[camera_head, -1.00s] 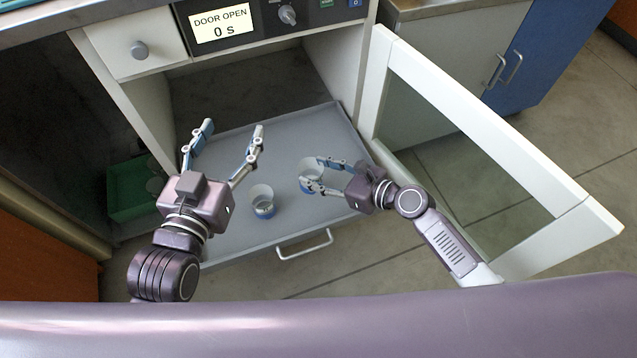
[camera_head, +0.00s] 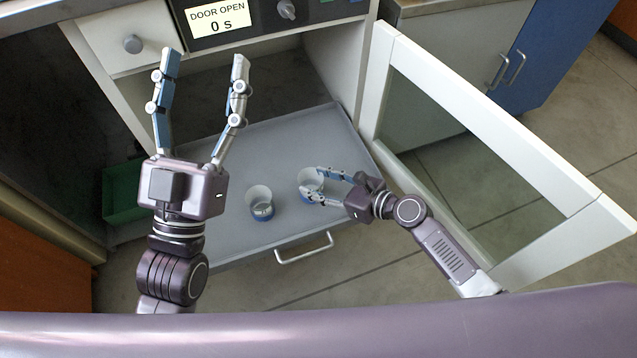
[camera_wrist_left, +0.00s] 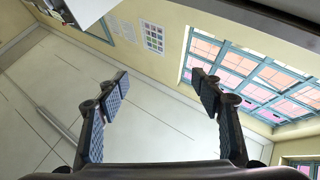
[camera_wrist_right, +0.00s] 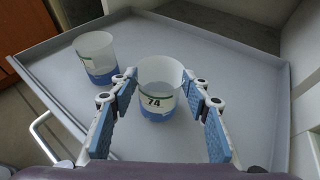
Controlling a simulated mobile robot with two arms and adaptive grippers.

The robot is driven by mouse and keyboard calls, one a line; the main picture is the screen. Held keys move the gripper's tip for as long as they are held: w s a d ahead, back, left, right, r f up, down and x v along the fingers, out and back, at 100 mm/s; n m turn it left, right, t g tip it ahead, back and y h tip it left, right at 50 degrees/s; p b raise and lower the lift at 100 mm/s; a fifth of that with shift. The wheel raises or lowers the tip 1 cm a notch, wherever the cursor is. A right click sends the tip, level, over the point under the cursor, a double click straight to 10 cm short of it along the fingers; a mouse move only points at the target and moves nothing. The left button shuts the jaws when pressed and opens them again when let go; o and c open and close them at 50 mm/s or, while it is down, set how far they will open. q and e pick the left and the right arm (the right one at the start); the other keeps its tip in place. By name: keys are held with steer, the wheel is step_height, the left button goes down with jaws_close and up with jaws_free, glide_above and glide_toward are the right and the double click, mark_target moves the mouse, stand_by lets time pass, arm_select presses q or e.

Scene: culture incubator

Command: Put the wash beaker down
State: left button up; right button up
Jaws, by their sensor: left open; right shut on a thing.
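A clear beaker with a blue base, marked 74 (camera_wrist_right: 158,92), is between the fingers of my right gripper (camera_head: 314,182), which is shut on it over the pulled-out grey tray (camera_wrist_right: 235,135). I cannot tell whether its base touches the tray. A second beaker (camera_head: 259,203) with a blue base stands upright on the tray to its left; it also shows in the right wrist view (camera_wrist_right: 97,57). I cannot tell which is the wash beaker. My left gripper (camera_head: 202,62) is open and empty, raised in front of the incubator.
The glazed door (camera_head: 475,130) stands open on the right. A display (camera_head: 217,20) above the opening reads DOOR OPEN, 0 s. A green bin (camera_head: 122,190) is at the left. The tray's handle (camera_head: 305,248) faces me, and the tray has bare room around both beakers.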

arm_select(q)
steer(key=shift+s+r, duration=0.2)
steer(key=shift+r, duration=0.05)
arm_select(e)
steer(key=shift+f, duration=0.15)
steer(key=shift+f, duration=0.1)
steer(key=o, duration=1.2)
steer(key=shift+c, duration=0.2)
arm_select(q)
steer(key=shift+s+r+t, duration=0.2)
steer(key=shift+t, duration=0.1)
